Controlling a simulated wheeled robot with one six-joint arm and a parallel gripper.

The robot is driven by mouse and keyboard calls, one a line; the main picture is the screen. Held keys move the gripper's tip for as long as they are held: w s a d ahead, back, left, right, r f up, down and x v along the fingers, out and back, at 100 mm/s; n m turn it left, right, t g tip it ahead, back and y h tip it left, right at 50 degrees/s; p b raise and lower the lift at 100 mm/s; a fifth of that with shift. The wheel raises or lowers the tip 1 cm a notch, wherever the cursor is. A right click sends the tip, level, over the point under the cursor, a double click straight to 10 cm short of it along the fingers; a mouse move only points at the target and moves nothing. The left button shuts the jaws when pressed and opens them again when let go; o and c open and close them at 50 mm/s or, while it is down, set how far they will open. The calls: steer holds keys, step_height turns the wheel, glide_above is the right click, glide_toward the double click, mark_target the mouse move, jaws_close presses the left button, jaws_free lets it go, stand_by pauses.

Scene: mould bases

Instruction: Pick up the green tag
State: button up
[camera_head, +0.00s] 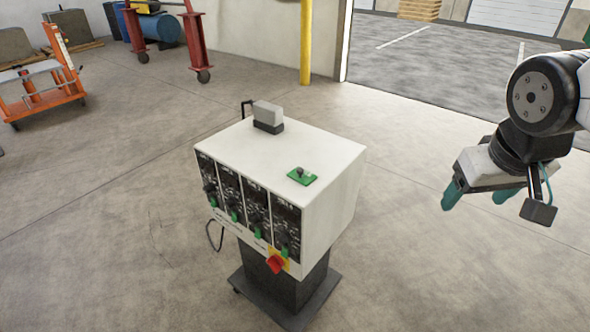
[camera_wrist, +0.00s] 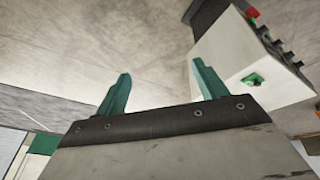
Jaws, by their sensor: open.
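The green tag (camera_head: 302,176) lies flat on the white top of a control box (camera_head: 325,153), near its right front corner. A small dark knob-like piece stands on the tag. The tag also shows in the wrist view (camera_wrist: 254,79), on the box at the right. My gripper (camera_head: 482,198) is to the right of the box, in the air and apart from it. Its two teal fingers are spread with nothing between them, as the wrist view (camera_wrist: 160,82) also shows.
A grey block with a dark base (camera_head: 267,117) stands on the back of the box top. The box front has several dark knob panels and a red switch (camera_head: 276,263). A yellow post (camera_head: 305,45) and an orange cart (camera_head: 40,85) stand farther back. The floor around the box is clear.

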steer(key=w+a+f+n+t, duration=0.1)
steer(key=w+f+n+t, duration=0.15)
steer(key=w, duration=0.85)
steer(key=n+t+y, duration=0.3)
steer(key=n+y, duration=0.4)
steer(key=y, duration=0.4)
glide_toward(302, 168)
steer(key=shift+w+a+f, duration=0.25)
steer(key=shift+w+a, duration=0.1)
steer(key=shift+w, duration=0.2)
steer(key=shift+w+a+f, duration=0.2)
steer(key=shift+w+a, duration=0.1)
steer(key=shift+w, duration=0.25)
steer(key=shift+a+f, duration=0.15)
steer(key=shift+a, duration=0.2)
steer(key=x, duration=0.7)
steer(key=shift+s+f, duration=0.1)
steer(key=shift+f, duration=0.35)
steer(key=shift+c, duration=0.3)
steer(key=c, duration=1)
